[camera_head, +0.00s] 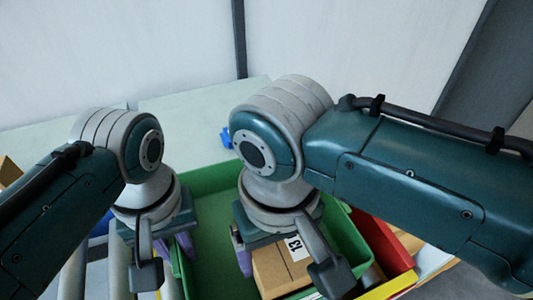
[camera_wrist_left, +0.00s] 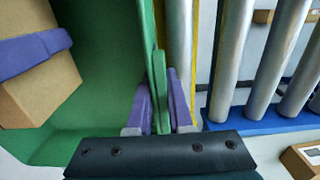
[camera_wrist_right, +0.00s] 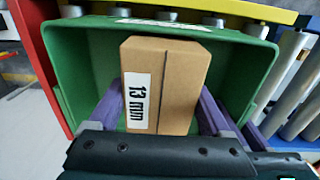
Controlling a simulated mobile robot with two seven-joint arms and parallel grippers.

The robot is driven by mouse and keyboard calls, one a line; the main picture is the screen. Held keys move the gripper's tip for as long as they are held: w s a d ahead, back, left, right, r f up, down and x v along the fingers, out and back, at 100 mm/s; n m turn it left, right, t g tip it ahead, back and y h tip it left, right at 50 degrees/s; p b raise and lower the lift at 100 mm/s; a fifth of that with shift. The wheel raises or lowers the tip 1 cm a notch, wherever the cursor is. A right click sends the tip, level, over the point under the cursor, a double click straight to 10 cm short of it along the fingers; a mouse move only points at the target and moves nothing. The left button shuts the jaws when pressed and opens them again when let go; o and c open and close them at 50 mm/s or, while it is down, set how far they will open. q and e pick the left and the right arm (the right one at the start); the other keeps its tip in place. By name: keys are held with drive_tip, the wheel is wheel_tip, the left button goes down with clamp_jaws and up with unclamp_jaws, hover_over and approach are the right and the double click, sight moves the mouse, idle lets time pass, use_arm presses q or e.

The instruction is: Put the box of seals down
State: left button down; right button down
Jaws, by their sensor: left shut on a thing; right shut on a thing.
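The box of seals is a brown cardboard box (camera_head: 280,272) with a white "13 mm" label. My right gripper (camera_wrist_right: 170,115) is shut on it, with one purple finger on each side. The box is within the walls of a green bin (camera_head: 210,183); I cannot tell whether it touches the floor. The box (camera_wrist_left: 45,85) also shows at the left of the left wrist view. My left gripper (camera_wrist_left: 160,112) is shut on the green bin's wall, its purple fingers on either side of the rim. In the head view my wrists hide parts of the bin.
Metal rollers (camera_wrist_left: 235,55) with a blue base run beside the bin. A red bin (camera_head: 385,245) with a yellow edge stands to the right. A small blue object (camera_head: 227,138) lies on the pale table (camera_head: 195,105) behind.

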drive_tip(key=shift+f, duration=2.05)
unclamp_jaws()
drive_tip(key=shift+f, duration=0.15)
